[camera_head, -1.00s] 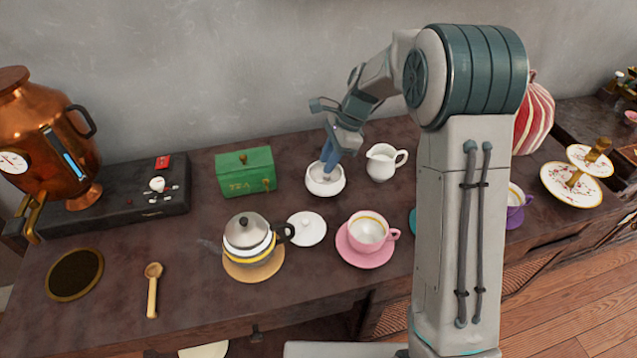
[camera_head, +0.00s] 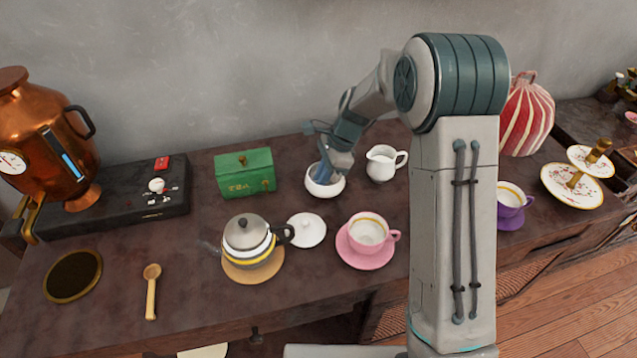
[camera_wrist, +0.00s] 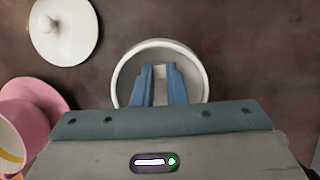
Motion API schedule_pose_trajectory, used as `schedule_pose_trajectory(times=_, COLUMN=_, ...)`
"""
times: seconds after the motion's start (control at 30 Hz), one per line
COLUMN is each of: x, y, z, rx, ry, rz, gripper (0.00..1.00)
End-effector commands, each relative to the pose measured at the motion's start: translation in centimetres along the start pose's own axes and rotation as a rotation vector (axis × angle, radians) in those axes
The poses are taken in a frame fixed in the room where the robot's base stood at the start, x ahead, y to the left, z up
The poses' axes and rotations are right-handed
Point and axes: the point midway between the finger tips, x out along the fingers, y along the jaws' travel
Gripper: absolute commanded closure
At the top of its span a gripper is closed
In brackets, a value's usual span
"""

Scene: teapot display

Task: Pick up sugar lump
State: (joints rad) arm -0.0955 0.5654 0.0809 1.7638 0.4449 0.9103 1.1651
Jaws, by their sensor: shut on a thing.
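The white sugar bowl (camera_head: 325,186) stands on the dark table between the green tea box and the milk jug. My gripper (camera_head: 326,170) reaches down into its mouth. In the wrist view the bowl (camera_wrist: 122,76) surrounds the two blue fingers of my gripper (camera_wrist: 161,72). The fingers are shut on a small pale thing between them, the sugar lump (camera_wrist: 160,82), mostly hidden by the fingers. The lump does not show in the head view.
The milk jug (camera_head: 382,163) is close on the right and the green tea box (camera_head: 244,173) on the left. The white lid (camera_head: 306,230), teapot (camera_head: 247,240) and pink cup and saucer (camera_head: 367,242) stand in front.

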Motion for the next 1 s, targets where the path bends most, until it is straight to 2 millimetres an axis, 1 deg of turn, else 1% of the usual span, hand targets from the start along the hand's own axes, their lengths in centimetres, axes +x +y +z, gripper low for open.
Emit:
schedule_pose_trajectory(times=0.27, x=-0.4, y=0.0, z=0.2, rx=-0.001, ry=0.000, rz=-0.001, gripper=1.00)
schedule_pose_trajectory(times=0.37, x=-1.2, y=0.0, z=0.5, rx=-0.001, ry=0.001, rz=-0.002, gripper=1.00)
schedule_pose_trajectory(times=0.47, x=-2.4, y=0.0, z=1.0, rx=-0.002, ry=0.001, rz=-0.002, gripper=1.00)
schedule_pose_trajectory(times=0.57, x=-4.1, y=-0.1, z=1.7, rx=-0.002, ry=0.001, rz=-0.004, gripper=1.00)
schedule_pose_trajectory(times=0.6, x=-4.7, y=0.1, z=0.9, rx=0.003, ry=0.001, rz=-0.004, gripper=1.00)
schedule_pose_trajectory(times=0.7, x=-6.7, y=0.4, z=-0.6, rx=0.004, ry=0.001, rz=-0.005, gripper=1.00)
schedule_pose_trajectory(times=0.9, x=-10.4, y=1.1, z=-3.3, rx=0.002, ry=0.001, rz=-0.003, gripper=1.00)
schedule_pose_trajectory(times=1.0, x=-11.9, y=1.4, z=-4.5, rx=0.002, ry=0.002, rz=-0.003, gripper=1.00)
